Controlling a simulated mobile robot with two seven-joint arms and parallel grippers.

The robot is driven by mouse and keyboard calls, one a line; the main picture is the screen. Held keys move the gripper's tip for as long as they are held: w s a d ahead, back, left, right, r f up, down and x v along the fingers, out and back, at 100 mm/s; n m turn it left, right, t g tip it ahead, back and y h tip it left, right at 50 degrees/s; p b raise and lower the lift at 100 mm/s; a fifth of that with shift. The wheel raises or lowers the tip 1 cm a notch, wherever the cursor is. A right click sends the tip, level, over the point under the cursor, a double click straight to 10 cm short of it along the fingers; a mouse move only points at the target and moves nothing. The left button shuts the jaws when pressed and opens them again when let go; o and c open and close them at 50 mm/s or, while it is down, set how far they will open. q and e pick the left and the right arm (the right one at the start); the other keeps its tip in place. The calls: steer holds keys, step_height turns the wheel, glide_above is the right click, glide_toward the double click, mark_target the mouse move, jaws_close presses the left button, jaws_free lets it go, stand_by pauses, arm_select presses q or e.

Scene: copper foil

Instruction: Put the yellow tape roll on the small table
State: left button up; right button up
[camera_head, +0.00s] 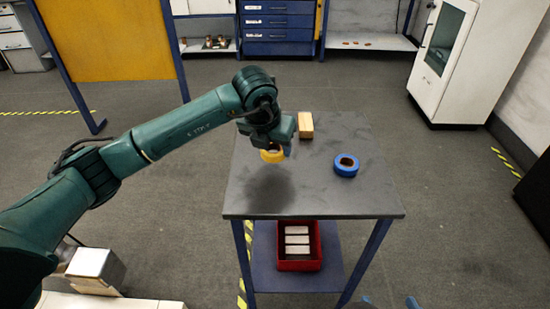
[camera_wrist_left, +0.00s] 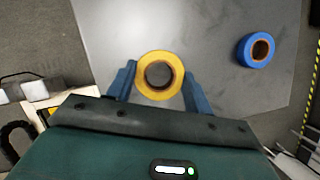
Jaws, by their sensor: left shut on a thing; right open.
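The yellow tape roll (camera_head: 271,157) is between the fingers of my left gripper (camera_head: 274,152) in the head view. It also shows in the left wrist view (camera_wrist_left: 160,95), gripped at its sides by the two blue fingers (camera_wrist_left: 158,90). The roll is above the grey top of the small table (camera_head: 325,195), and a dark shadow lies on the tabletop nearby. My right gripper (camera_head: 390,302) shows only as two blue fingertips, spread apart, at the bottom edge of the head view, in front of the table.
A blue tape roll (camera_head: 346,165) lies on the table's right half. A wooden block (camera_head: 305,125) stands near its back edge. A red bin (camera_head: 319,262) with several pale blocks sits on the lower shelf. The table's front and left parts are clear.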

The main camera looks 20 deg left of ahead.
mark_target(270, 154)
arm_select(q)
steer(key=shift+f, duration=2.25)
steer(key=o, duration=1)
steer(key=shift+c, duration=0.2)
